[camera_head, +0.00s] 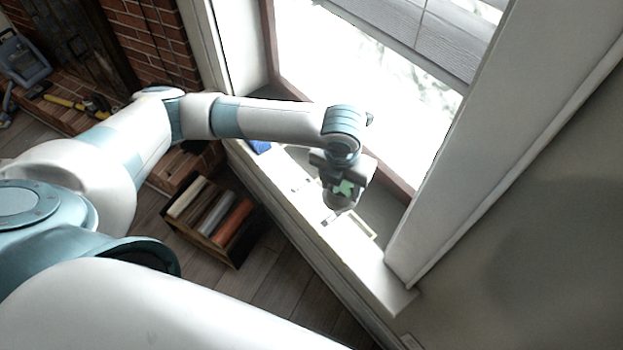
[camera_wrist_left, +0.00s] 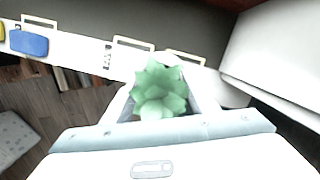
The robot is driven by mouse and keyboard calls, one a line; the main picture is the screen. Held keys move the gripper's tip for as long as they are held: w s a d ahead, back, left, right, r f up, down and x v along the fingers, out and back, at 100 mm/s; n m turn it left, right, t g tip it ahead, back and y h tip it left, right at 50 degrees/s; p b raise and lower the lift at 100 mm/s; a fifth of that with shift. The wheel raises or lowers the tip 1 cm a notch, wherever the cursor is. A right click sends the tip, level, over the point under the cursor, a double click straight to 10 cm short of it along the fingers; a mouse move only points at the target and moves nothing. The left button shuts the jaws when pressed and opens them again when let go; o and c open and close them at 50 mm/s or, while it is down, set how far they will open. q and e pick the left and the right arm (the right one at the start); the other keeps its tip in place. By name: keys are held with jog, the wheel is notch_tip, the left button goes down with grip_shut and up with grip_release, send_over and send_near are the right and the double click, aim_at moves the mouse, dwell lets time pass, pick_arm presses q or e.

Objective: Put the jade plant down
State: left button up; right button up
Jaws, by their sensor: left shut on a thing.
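The jade plant is a small green rosette (camera_head: 346,187) in a light pot, seen over the window sill (camera_head: 375,272) in the head view. My left gripper (camera_head: 338,182) points down and is shut on it. In the left wrist view the green leaves (camera_wrist_left: 158,92) fill the space between the two fingers, and the pot is hidden below them. I cannot tell whether the pot's underside touches the sill. My right gripper is not in view.
Pale rectangular outlines (camera_wrist_left: 133,43) and a blue object (camera_wrist_left: 28,42) lie along the sill. The window wall (camera_head: 480,160) rises at the right. A wooden crate of books (camera_head: 212,218) stands on the floor below.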

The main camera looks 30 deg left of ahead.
aim_at(338, 191)
pick_arm(q)
jog(key=shift+f+p, duration=0.5)
jog(key=shift+f, duration=2.25)
jog(key=shift+f+p, duration=0.45)
jog(key=shift+f, duration=1.45)
jog(key=o, duration=1.2)
jog(key=shift+f, duration=0.1)
jog(key=r, duration=0.4)
jog(key=s+r+b, duration=0.1)
jog(key=r, duration=0.3)
jog(key=s+r, duration=0.1)
jog(key=r, duration=0.3)
jog(key=shift+r+b, duration=0.1)
jog(key=shift+b, duration=0.3)
